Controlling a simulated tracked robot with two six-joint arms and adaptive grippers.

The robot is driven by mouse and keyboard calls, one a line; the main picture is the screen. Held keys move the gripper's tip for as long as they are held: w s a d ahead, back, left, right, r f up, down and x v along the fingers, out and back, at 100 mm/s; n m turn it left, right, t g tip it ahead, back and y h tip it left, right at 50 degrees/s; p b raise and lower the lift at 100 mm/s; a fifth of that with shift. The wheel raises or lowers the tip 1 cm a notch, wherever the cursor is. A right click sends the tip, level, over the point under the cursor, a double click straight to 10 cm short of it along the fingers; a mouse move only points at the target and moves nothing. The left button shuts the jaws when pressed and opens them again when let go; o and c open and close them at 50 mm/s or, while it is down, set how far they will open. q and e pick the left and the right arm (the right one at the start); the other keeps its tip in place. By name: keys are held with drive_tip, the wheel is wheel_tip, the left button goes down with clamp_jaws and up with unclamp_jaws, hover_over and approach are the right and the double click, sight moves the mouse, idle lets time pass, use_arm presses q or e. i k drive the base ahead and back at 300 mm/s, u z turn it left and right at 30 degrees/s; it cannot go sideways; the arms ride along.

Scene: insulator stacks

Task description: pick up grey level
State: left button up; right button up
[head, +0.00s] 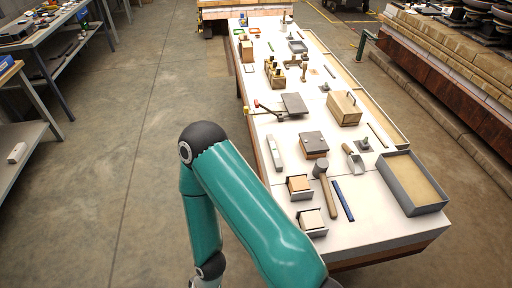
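A light grey, long flat bar (275,152), which looks like the level, lies on the white workbench (305,240) near its left edge. It lies lengthwise along the bench, with free surface around it. One of my teal arms reaches up from the bottom of the view, and its elbow stands over the floor left of the bench. The arm hides part of the near left bench side. Neither gripper is in view, and nothing is seen touching the bar.
Right of the bar are a wooden block with a grey top (314,144) and a mallet (324,185). A red-handled tool (270,110) lies beyond it. Nearer are small holders with blocks (300,184), a blue bar (343,200) and a grey tray (390,186). Floor left is open.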

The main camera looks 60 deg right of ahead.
sight(277, 164)
drive_tip(key=i, duration=3.2)
drive_tip(key=z, duration=2.3)
drive_tip(key=i, duration=0.15)
drive_tip(key=z, duration=1.35)
drive_tip(key=k, duration=0.3)
drive_tip(key=z, duration=0.4)
drive_tip(key=i, duration=1.2)
drive_tip(key=u, duration=0.4)
